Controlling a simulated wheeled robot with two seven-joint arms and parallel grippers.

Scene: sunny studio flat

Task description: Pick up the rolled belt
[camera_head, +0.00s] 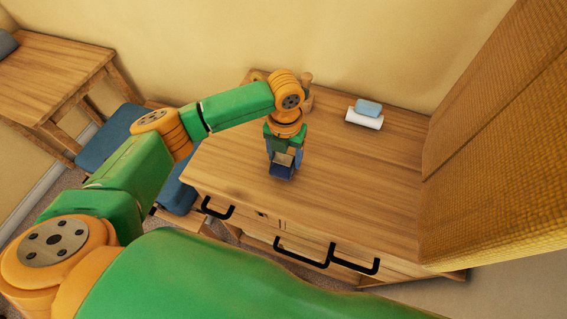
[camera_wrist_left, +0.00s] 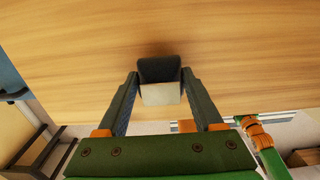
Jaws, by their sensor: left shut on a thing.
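My left gripper (camera_head: 284,163) points down over the wooden dresser top (camera_head: 345,175) near its front edge. It is shut on a small block-like thing (camera_wrist_left: 160,80), dark on top with a pale face. No other thing in view looks like a rolled belt. My right gripper is not in view.
A light blue item (camera_head: 369,106) lies on a white one (camera_head: 363,119) toward the back right of the dresser. A small wooden item (camera_head: 307,88) stands behind my left wrist. A woven yellow panel (camera_head: 505,140) borders the right side. The dresser's middle right is clear.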

